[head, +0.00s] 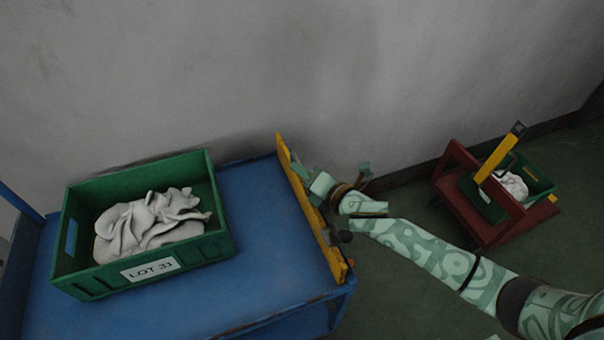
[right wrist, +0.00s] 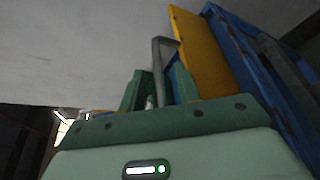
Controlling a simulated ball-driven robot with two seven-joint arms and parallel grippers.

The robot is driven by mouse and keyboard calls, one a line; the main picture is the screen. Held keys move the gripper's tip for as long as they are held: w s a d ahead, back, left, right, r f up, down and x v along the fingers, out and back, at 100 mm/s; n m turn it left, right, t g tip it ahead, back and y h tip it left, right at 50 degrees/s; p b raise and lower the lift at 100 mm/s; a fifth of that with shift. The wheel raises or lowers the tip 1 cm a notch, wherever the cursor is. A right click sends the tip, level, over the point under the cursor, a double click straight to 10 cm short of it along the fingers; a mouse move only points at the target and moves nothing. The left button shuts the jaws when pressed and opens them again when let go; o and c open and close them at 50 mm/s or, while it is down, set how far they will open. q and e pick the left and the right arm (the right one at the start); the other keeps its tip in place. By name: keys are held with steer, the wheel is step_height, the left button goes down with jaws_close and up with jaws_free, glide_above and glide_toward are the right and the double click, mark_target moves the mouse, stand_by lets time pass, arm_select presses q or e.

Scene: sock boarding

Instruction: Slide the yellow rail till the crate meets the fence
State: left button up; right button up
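A green crate (head: 145,272) labelled LOT 33 stands on the left part of the blue table (head: 255,210), with grey-white socks (head: 150,225) heaped inside. The yellow rail (head: 332,255) lies along the table's right edge, with bare blue top between it and the crate. It also shows in the right wrist view (right wrist: 195,50). My right gripper (head: 310,183) is at the rail's outer side. In the right wrist view its green fingers (right wrist: 160,88) stand either side of a grey bent handle (right wrist: 164,44) by the rail; whether they touch it is unclear. My left gripper is out of view.
A dark red stand (head: 470,215) at the right holds another green crate (head: 535,178) with pale cloth, and a yellow bar (head: 497,155) stands up in front of it. A grey wall (head: 330,70) runs behind the table.

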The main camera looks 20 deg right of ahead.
steer(key=shift+w+a, duration=0.15)
steer(key=shift+w, duration=0.15)
jaws_close()
steer(key=shift+f, duration=0.1)
stand_by(1.2)
